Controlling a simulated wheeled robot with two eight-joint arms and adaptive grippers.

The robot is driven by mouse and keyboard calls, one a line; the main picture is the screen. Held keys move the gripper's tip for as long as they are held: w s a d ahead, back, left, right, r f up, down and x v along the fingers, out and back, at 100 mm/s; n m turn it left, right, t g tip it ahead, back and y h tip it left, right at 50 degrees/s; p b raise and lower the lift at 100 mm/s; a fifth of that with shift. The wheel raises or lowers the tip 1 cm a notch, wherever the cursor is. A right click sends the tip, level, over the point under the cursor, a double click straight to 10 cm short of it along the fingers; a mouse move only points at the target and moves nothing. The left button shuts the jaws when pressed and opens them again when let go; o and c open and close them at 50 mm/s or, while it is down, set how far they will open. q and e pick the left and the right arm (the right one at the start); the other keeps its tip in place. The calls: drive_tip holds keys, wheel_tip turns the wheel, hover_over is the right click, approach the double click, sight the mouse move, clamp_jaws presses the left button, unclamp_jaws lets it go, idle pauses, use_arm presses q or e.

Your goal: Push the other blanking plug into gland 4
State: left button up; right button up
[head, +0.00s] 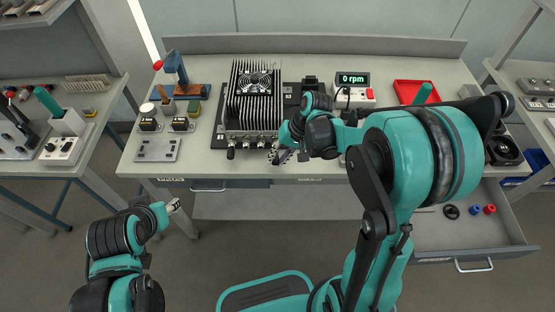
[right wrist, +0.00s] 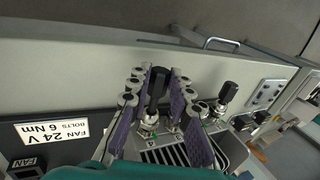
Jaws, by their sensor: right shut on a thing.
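My right gripper (right wrist: 160,85) is shut on a black blanking plug (right wrist: 157,84), its purple-padded fingers on either side. The plug is in line with a metal gland (right wrist: 148,122) at the box's front edge; I cannot tell how deep it sits. Another black plug (right wrist: 229,91) stands in a gland farther right in the wrist view. In the head view my right gripper (head: 279,153) is at the right end of the gland row on the finned box (head: 238,122). My left gripper (head: 173,206) is away from the bench at lower left; its jaws are too small to read.
The workbench (head: 210,178) carries a meter reading 0 rpm (head: 354,90), a red tray (head: 402,88) and a grey socket plate (head: 157,150). An open drawer (head: 440,228) at right holds a black ring and small red and blue parts.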

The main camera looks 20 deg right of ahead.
drive_tip(key=shift+w+d, duration=0.15)
drive_tip(key=shift+w, duration=0.4)
drive_tip(key=shift+w+d, duration=0.15)
drive_tip(key=shift+w, duration=0.35)
drive_tip(key=o, duration=0.9)
drive_tip(key=v, duration=1.2)
drive_tip(key=s+a+n+t+h, duration=0.2)
drive_tip(key=s+t, duration=0.4)
drive_tip(key=s, duration=0.8)
drive_tip(key=shift+f+n+h, duration=0.25)
drive_tip(key=shift+n+h, duration=0.35)
drive_tip(key=shift+h, duration=0.6)
